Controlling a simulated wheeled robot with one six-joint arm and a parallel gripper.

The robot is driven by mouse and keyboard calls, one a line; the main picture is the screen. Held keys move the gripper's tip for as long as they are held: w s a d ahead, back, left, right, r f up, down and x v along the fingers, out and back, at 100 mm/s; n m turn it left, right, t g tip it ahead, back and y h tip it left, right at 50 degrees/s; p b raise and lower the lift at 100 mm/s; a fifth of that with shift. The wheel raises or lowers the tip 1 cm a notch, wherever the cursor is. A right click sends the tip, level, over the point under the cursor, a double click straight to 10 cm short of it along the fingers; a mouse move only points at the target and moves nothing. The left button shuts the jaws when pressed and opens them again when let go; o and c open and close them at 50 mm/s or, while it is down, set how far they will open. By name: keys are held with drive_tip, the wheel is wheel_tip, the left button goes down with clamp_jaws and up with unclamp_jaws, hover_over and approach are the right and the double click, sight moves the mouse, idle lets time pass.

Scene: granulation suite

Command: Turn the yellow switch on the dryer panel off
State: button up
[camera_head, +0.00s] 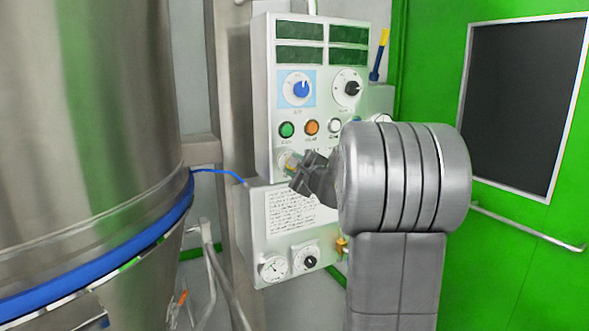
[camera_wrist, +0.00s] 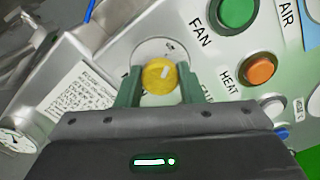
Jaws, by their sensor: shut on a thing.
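The yellow switch (camera_wrist: 159,76) is a round knob with a pale mark on its face, set on a round pale plate on the dryer panel. My gripper (camera_wrist: 160,88) is shut on it, one green finger on each side in the wrist view. In the head view the dryer panel (camera_head: 261,95) stands upright, and my gripper (camera_head: 295,174) reaches its lower left part. There the switch is mostly hidden by my gripper. Part of the label below the switch is covered by a finger.
Above the switch are a green FAN button (camera_head: 287,129), an orange HEAT button (camera_head: 311,127) and a white button (camera_head: 334,126). Blue (camera_head: 301,89) and black (camera_head: 352,88) dials sit higher. A lower box (camera_head: 256,241) carries a gauge. A large steel vessel (camera_head: 85,120) stands left.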

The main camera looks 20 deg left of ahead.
drive_tip(key=o, duration=1)
drive_tip(key=b+v, duration=0.1)
drive_tip(key=v, duration=1.3)
drive_tip(key=shift+w+a, duration=0.1)
drive_tip(key=shift+a, duration=0.05)
drive_tip(key=p+x, duration=0.1)
drive_tip(key=x, duration=1.2)
drive_tip(key=shift+w+a, duration=0.25)
drive_tip(key=shift+s+d, duration=0.1)
drive_tip(key=shift+d, duration=0.05)
